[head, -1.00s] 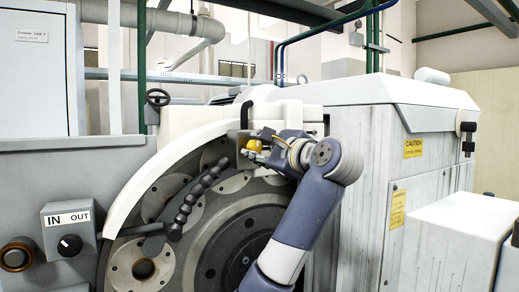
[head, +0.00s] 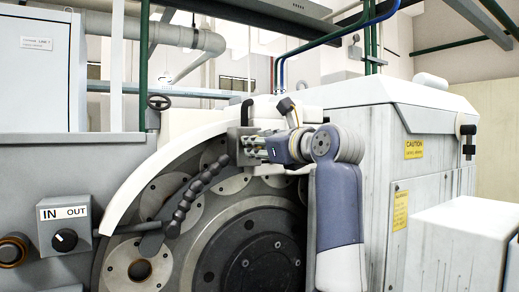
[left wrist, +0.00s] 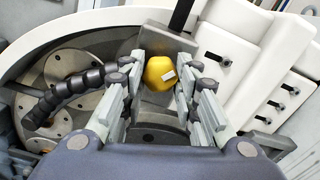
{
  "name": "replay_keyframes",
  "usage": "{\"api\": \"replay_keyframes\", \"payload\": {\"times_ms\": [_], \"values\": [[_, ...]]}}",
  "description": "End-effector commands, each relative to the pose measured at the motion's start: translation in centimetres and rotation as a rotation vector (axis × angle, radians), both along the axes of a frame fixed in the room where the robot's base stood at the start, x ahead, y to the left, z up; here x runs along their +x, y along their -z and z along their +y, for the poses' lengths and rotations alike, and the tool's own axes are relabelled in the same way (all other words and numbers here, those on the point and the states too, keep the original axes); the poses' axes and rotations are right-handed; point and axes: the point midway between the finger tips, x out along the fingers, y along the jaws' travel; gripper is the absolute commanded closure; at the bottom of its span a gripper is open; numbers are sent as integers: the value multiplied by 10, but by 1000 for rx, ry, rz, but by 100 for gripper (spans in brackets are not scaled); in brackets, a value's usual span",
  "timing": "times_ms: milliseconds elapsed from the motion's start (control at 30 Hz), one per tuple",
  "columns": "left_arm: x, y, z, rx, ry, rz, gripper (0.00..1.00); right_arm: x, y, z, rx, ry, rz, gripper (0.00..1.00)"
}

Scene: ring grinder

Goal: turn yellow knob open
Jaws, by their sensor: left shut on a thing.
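The yellow knob (left wrist: 159,73) sits between the fingers of my left gripper (left wrist: 161,85) in the left wrist view, with a small pale mark on its face. The fingers hold it from both sides. In the head view my left gripper (head: 253,147) reaches in from the right at the grey block (head: 236,158) on top of the grinder's round face. There its fingers hide the knob. My right gripper is not in view.
A black segmented hose (head: 183,208) runs close to the left of the gripper, also in the left wrist view (left wrist: 72,92). A white curved guard (head: 160,166) arcs over the wheel face. An IN/OUT switch box (head: 65,227) stands at left.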

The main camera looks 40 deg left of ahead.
Motion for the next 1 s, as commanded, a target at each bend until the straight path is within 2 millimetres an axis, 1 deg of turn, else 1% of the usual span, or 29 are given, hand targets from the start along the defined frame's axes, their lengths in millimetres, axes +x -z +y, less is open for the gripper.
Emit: {"api": "replay_keyframes", "payload": {"times_ms": [100, 1000], "values": [[1, 3, -1, 27, 3, 109, 95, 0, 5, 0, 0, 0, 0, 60], [0, 2, 0, 265, 2, 925, 95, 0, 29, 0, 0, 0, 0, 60]]}}
